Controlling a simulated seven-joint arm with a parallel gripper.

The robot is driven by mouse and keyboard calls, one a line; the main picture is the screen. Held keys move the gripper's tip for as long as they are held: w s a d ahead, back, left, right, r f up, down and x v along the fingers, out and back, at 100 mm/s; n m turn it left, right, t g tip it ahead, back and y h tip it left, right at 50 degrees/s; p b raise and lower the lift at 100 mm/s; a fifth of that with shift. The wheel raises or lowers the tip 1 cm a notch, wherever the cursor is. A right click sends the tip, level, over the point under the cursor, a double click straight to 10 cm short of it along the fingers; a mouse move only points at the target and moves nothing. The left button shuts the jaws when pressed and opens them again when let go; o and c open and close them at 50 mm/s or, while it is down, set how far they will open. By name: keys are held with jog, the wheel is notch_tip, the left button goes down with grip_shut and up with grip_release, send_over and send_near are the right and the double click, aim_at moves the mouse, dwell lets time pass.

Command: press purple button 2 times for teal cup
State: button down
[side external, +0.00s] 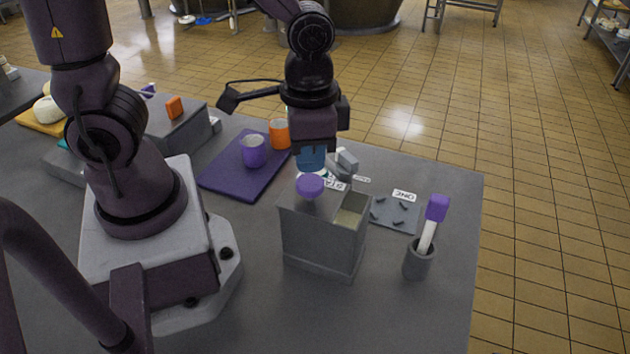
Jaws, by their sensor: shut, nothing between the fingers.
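The purple button (310,186) is a rounded knob on top of a grey box (322,240) at the middle of the table. A blue-teal cup (311,158) stands behind the box, partly hidden by my wrist and the button.
A purple mat (222,180) holds a purple cup (254,152) and an orange cup (279,134). A grey mat with small dark pieces (400,206) and a holder (418,262) with a purple-topped stick (437,208) stand right. The front right table is clear.

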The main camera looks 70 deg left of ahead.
jog(key=shift+r, duration=2.95)
jog(key=s+a+r+n+t, duration=0.3)
jog(key=s+a+r+t, duration=0.1)
jog(key=r, duration=0.4)
jog(key=shift+a+t, duration=0.8)
jog(key=shift+a, duration=0.15)
